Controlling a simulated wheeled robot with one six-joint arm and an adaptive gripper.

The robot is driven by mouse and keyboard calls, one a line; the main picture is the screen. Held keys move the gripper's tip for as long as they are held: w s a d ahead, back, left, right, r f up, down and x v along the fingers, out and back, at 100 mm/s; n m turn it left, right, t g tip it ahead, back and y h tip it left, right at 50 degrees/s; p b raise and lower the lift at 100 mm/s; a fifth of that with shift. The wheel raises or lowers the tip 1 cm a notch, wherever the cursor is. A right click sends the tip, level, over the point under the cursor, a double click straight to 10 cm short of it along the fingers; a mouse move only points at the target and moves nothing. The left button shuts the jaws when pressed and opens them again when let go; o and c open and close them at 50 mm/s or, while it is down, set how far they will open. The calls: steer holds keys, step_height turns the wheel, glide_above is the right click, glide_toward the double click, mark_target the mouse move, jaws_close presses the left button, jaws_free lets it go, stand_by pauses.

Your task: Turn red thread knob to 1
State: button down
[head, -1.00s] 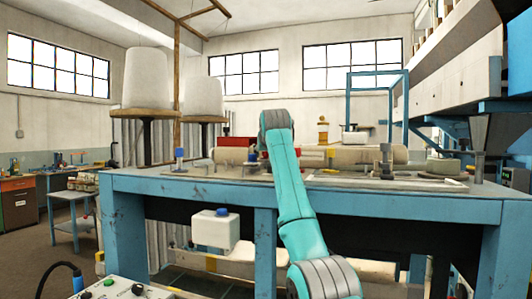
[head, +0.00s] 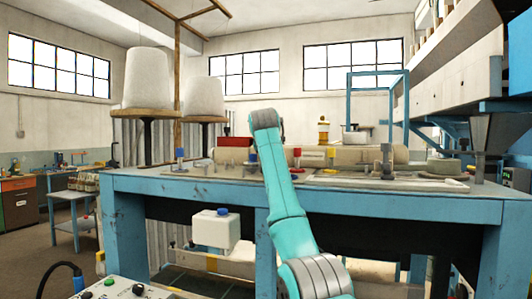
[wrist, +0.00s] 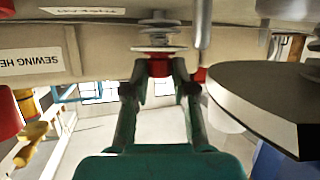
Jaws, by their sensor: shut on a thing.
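In the wrist view, a red knob (wrist: 158,55) sits between my fingertips, below a stack of pale metal discs on a post. My gripper (wrist: 160,70) is shut on this red knob, with a dark finger on each side. In the head view my arm covers the gripper and the held part. Any number or mark on the knob is too small or hidden to read.
A "SEWING HE" label (wrist: 35,62) is upside down in the wrist view. A large dark plate (wrist: 255,100) is close on the right. In the head view, a blue-capped post (head: 180,154) and a red-topped post (head: 297,153) stand on the blue bench (head: 200,190).

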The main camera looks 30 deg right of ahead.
steer(key=c, duration=0.9)
jaws_free()
steer(key=shift+c, duration=0.2)
steer(key=v, duration=1.2)
